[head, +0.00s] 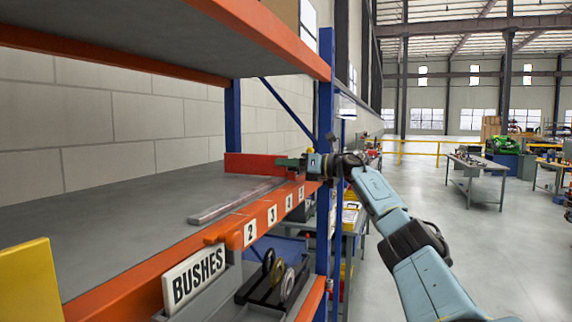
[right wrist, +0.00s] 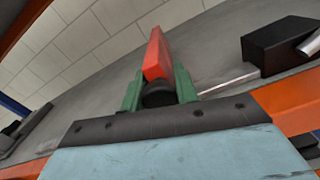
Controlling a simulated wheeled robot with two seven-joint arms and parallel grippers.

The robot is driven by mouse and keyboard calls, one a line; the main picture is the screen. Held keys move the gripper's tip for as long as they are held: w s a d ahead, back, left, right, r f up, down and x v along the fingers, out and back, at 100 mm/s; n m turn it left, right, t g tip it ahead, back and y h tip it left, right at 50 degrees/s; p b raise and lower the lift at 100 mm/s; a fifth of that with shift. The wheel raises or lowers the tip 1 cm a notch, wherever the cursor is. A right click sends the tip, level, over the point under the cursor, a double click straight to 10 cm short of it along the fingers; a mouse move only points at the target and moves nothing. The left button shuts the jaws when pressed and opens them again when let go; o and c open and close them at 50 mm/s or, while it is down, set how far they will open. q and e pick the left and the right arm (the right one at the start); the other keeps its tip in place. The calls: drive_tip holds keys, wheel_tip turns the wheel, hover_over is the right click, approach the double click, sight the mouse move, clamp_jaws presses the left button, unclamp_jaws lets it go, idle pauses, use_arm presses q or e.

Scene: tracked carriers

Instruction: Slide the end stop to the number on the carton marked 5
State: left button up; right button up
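The end stop is a red upright plate (head: 250,163) at the far end of a grey metal rail (head: 235,201) on the shelf. In the right wrist view the red plate (right wrist: 157,57) stands just beyond a black round knob (right wrist: 158,95). My right gripper (head: 292,162) is at this end stop, and its green fingers (right wrist: 158,88) sit on both sides of the knob, seemingly closed on it. Number labels run along the orange shelf edge; 2 (head: 250,232) and 3 (head: 272,214) are readable, farther ones are small. No carton marked 5 is visible. My left gripper is out of view.
A blue rack post (head: 326,150) stands close to my right arm. An upper shelf (head: 150,40) hangs above. A BUSHES sign (head: 195,276) and a yellow panel (head: 28,283) are at the front.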

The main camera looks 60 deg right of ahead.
drive_tip(key=o, duration=0.5)
drive_tip(key=shift+c, duration=0.2)
drive_tip(key=shift+s+d+f+b, duration=0.15)
drive_tip(key=shift+s+b, duration=0.25)
drive_tip(key=shift+s, duration=0.1)
drive_tip(key=b+v, duration=0.6)
drive_tip(key=v, duration=0.6)
